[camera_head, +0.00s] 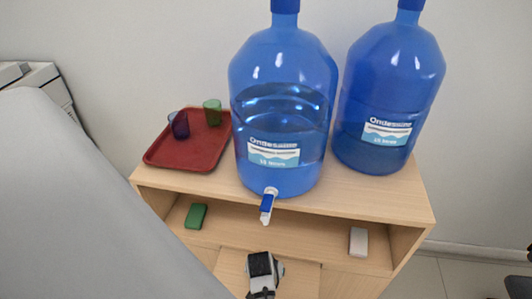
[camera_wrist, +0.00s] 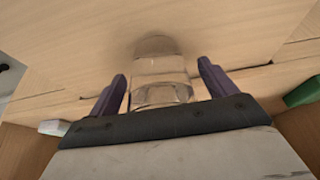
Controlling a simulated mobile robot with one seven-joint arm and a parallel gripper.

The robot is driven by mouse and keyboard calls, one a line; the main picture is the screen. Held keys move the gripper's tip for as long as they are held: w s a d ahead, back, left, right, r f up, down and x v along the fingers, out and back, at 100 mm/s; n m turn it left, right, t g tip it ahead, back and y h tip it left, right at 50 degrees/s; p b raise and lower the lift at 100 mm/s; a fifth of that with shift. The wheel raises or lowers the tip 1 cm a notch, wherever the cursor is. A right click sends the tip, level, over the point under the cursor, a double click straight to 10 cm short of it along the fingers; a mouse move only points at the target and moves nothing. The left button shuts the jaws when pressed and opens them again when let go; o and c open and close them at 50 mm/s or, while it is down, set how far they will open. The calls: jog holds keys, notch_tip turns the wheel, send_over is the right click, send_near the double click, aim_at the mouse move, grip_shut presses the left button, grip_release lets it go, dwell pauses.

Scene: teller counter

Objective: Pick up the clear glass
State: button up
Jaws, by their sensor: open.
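The clear glass (camera_wrist: 160,80) shows in the wrist view, between the two purple fingers of my gripper (camera_wrist: 162,70). The fingers are open, one on each side of the glass, with a visible gap on both sides. The glass's near part is partly cut off by the dark gripper body. In the head view my gripper (camera_head: 262,270) is seen from above, in front of the wooden cabinet's lower part. The clear glass cannot be made out there.
Two blue water bottles (camera_head: 283,110) (camera_head: 388,100) stand on the wooden cabinet (camera_head: 390,195), one with a tap (camera_head: 267,207) above my gripper. A red tray (camera_head: 190,150) holds a purple and a green cup. A green block (camera_head: 196,216) and white block (camera_head: 358,241) lie on the shelf.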

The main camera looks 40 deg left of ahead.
jog(key=shift+r, duration=0.1)
jog(key=c, duration=1.4)
jog(key=shift+r, duration=0.15)
